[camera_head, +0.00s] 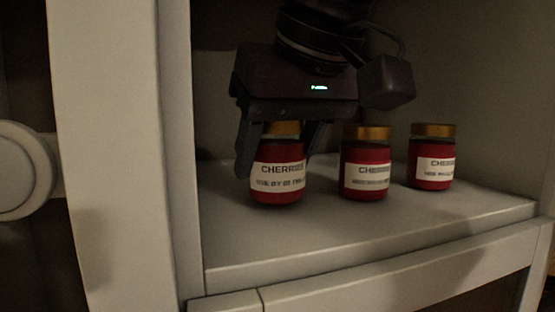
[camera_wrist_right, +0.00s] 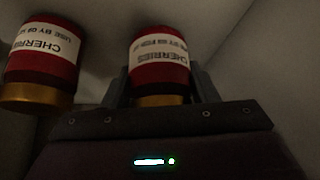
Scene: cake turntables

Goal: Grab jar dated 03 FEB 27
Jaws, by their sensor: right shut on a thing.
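Three red cherry jars with gold lids stand in a row on the shelf. My right gripper (camera_head: 280,165) reaches down from above and is shut on the left jar (camera_head: 277,187), with its fingers on either side of the jar near the lid. The label reads CHERRIES and a USE BY line, whose date I can only partly make out. In the right wrist view, the held jar (camera_wrist_right: 159,62) is between the fingers of the gripper (camera_wrist_right: 160,88). The middle jar (camera_head: 367,180) and the right jar (camera_head: 432,172) stand free; their dates are too blurred to read. My left gripper is out of view.
The pale shelf (camera_head: 340,235) has free room in front of the jars. A cabinet side wall (camera_head: 177,150) rises close to the left of the held jar. A round pale knob-like part (camera_head: 22,170) is at the far left. A second jar (camera_wrist_right: 42,60) shows beside the held one in the wrist view.

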